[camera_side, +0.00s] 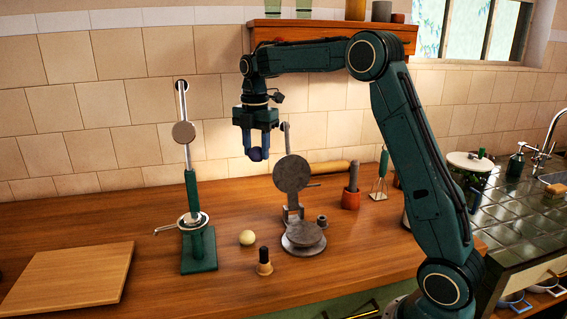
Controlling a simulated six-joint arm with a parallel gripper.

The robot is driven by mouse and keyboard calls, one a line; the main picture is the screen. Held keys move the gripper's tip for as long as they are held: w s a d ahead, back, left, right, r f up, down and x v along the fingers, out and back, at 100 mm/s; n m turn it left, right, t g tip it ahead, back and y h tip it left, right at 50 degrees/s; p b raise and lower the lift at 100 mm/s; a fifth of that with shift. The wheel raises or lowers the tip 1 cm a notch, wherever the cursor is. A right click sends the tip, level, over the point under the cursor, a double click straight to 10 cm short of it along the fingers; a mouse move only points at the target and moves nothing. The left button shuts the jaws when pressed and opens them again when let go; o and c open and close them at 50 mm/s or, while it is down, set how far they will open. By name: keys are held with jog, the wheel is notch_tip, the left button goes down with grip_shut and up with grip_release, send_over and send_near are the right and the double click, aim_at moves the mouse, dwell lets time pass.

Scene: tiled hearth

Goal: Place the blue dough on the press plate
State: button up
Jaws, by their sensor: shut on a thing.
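The blue dough (257,155) is a small dark blue ball. My gripper (256,154) is shut on it and holds it well above the counter, to the upper left of the press. The press stands mid-counter with its round upper plate (292,173) raised upright. Its flat round lower press plate (303,235) looks bare. The dough is apart from the press.
A pale dough ball (247,237) and a small dark-topped wooden stamp (264,262) lie left of the press. A green-based lever stand (199,250) and a wooden board (70,278) are further left. A red-brown pot (351,199) stands right.

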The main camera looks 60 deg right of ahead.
jog(key=s+r, duration=0.2)
jog(key=s, duration=1.1)
send_over(304, 232)
notch_tip(304, 232, down, 16)
jog(key=shift+r, duration=0.15)
jog(key=shift+f, duration=2.15)
jog(key=shift+f, duration=0.15)
jog(key=o, duration=1)
jog(key=shift+c, duration=0.2)
